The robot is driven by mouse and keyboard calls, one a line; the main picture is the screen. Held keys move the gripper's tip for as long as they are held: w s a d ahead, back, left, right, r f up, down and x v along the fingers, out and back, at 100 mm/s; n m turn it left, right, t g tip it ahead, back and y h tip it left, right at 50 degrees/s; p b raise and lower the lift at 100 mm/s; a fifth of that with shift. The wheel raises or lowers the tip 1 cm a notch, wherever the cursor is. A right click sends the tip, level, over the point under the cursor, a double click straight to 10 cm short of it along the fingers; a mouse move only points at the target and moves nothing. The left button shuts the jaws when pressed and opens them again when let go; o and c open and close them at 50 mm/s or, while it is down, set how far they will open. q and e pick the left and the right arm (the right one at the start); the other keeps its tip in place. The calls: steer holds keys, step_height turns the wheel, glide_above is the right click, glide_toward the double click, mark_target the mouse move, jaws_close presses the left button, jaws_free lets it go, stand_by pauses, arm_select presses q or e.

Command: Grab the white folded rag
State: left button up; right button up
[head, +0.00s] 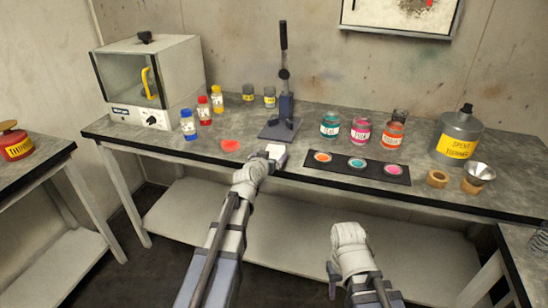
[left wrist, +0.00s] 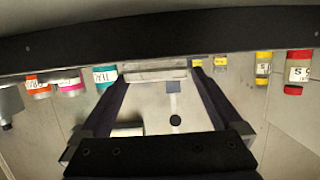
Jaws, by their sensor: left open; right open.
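The white folded rag (head: 276,150) lies on the grey worktop, just in front of the base of the blue lever press. My left gripper (head: 267,159) is over the bench at the rag, its fingers largely hidden behind my wrist in the head view. In the left wrist view, which is upside down, my left gripper (left wrist: 160,80) is open. A pale flat strip, likely the rag (left wrist: 155,74), shows between its fingers; I cannot tell whether they touch it. My right gripper (head: 335,278) is open, in front of the bench and away from the rag.
The lever press (head: 285,112) stands close behind the rag. A black strip (head: 335,170) with paint lids is close on the right. Teal (head: 330,126), pink (head: 361,131) and orange (head: 392,135) jars stand behind it.

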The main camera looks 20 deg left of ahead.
mark_target(273, 154)
arm_select(q)
steer(key=shift+x, duration=1)
steer(key=shift+s, duration=0.1)
steer(key=c, duration=1.1)
steer(key=shift+r, duration=0.15)
step_height(273, 154, up, 10)
steer(key=p, duration=1)
